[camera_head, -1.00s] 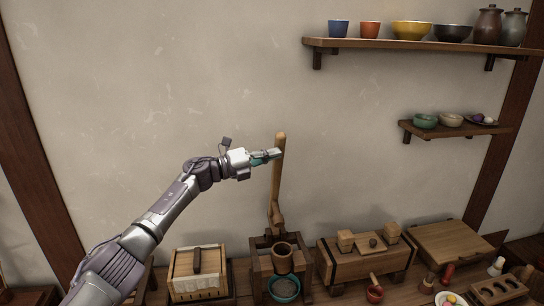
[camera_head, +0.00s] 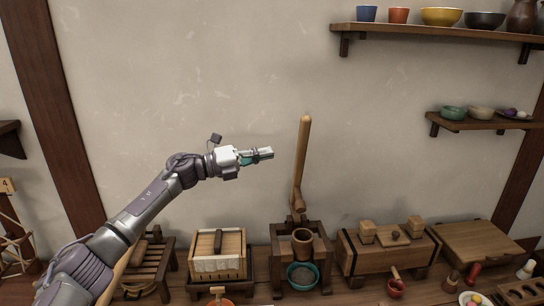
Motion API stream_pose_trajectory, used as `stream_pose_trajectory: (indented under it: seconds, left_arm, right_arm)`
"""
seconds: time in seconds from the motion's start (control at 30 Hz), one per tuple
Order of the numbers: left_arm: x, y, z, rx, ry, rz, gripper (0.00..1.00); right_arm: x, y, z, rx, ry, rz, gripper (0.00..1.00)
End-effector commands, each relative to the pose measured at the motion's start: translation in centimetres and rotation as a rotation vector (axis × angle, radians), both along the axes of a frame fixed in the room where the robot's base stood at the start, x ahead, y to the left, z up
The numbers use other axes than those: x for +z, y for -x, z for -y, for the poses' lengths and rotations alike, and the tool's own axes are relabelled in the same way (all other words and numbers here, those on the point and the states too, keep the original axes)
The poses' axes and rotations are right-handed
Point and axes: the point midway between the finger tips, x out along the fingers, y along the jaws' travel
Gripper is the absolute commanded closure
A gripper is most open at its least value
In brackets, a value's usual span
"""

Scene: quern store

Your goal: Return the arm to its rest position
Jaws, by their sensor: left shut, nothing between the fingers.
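My left arm reaches in from the lower left of the head view. Its gripper (camera_head: 262,155) is shut and empty, in the air in front of the plaster wall. The gripper points right, toward the upright wooden handle (camera_head: 301,160) of the quern-like device, with a clear gap between its fingertips and the handle. The handle stands nearly upright, tilted a little to the right at its top, above a wooden frame (camera_head: 327,246) with a wooden cup (camera_head: 302,241) and a teal bowl (camera_head: 303,281) below. My right gripper is not in view.
On the bench are a slatted box (camera_head: 219,257), a wooden chest (camera_head: 388,252) with blocks on top, a flat wooden box (camera_head: 481,243) and a slatted rack (camera_head: 152,262). Wall shelves (camera_head: 440,36) with bowls are at upper right. The air around the gripper is clear.

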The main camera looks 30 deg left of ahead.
Motion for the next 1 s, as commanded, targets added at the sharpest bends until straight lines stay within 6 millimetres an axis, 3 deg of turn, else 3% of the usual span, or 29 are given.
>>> stream_pose_trajectory:
  seconds: [0.17,0.47,0.57,0.77,0.87,1.0]
  left_arm:
    - [0.0,0.0,0.0,0.000,0.001,-0.001,1.00]
    - [0.0,0.0,0.0,0.000,0.001,-0.001,1.00]
    - [-0.6,-0.2,0.9,0.007,0.028,-0.006,1.00]
    - [-5.3,-0.5,6.1,0.112,0.296,-0.091,1.00]
    - [-9.1,0.5,8.5,0.228,0.501,-0.194,1.00]
    - [-15.3,3.5,10.1,0.431,0.772,-0.395,1.00]
  right_arm:
    - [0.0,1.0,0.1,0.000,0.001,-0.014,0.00]
    - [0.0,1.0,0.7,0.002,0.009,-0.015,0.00]
    - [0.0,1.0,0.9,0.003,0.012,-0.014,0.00]
    - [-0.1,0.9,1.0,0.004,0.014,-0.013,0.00]
    - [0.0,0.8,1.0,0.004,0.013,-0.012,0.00]
    - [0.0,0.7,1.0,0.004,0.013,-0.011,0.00]
